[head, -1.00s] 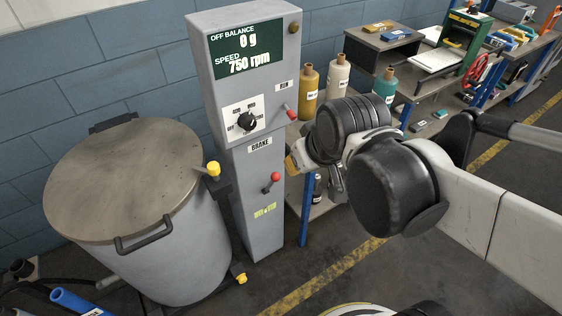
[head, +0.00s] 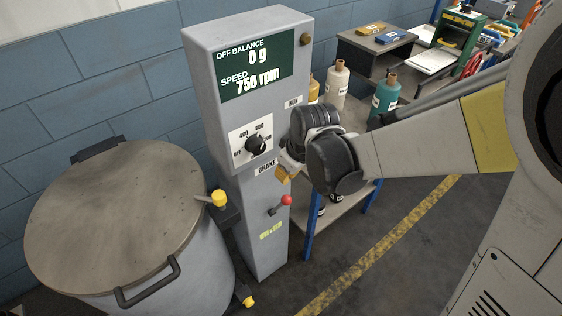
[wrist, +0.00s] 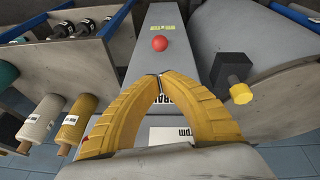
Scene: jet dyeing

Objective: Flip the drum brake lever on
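The brake lever (head: 286,200) has a red ball knob on a short stem, below the BRAKE label on the grey control column (head: 215,100). Its stem slants up to the right. In the wrist view the red knob (wrist: 159,43) shows just beyond the fingertips, apart from them. My gripper (head: 284,174) is in front of the column, just above the lever. In the wrist view its yellow fingers (wrist: 160,76) arch together and their tips meet, with nothing visibly held. The BRAKE label is partly hidden behind the fingers in the wrist view.
A lidded drum (head: 115,215) stands left of the column, with a yellow-knobbed clamp (head: 218,198) at its rim. The display reads 0 g and 750 rpm. A dial (head: 256,145) sits below it. A shelf with yarn cones (head: 337,82) stands behind on the right.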

